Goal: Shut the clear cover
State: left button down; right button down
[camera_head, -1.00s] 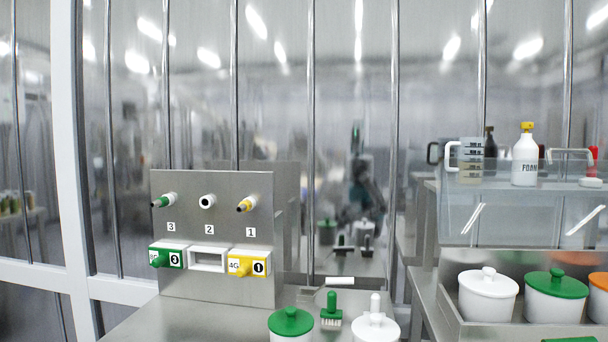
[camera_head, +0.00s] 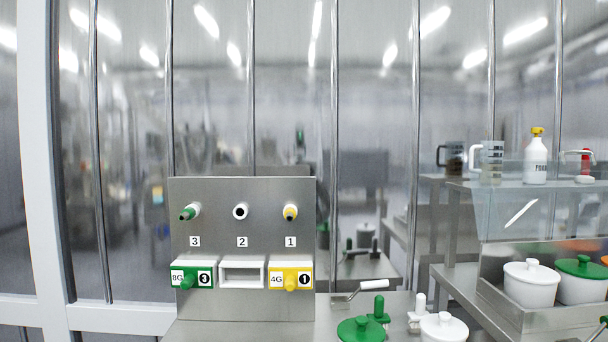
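The clear cover (camera_head: 560,208) is a see-through panel at the right, with a slanted white handle (camera_head: 521,213) on it. It stands raised behind a steel tray (camera_head: 520,319) of lidded pots, which lie uncovered in front of it. The cover's right part runs out of the picture. Neither of my grippers is in view.
A steel panel (camera_head: 242,216) with numbered nozzles and coloured holders stands at the centre left. A green-lidded pot (camera_head: 361,329), a white-lidded pot (camera_head: 443,327) and a green brush (camera_head: 378,308) are on the near table. A white bottle (camera_head: 536,158) and a jug (camera_head: 491,160) stand on the shelf.

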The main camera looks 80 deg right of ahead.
aim_at(564, 162)
jog(key=z, duration=2.3)
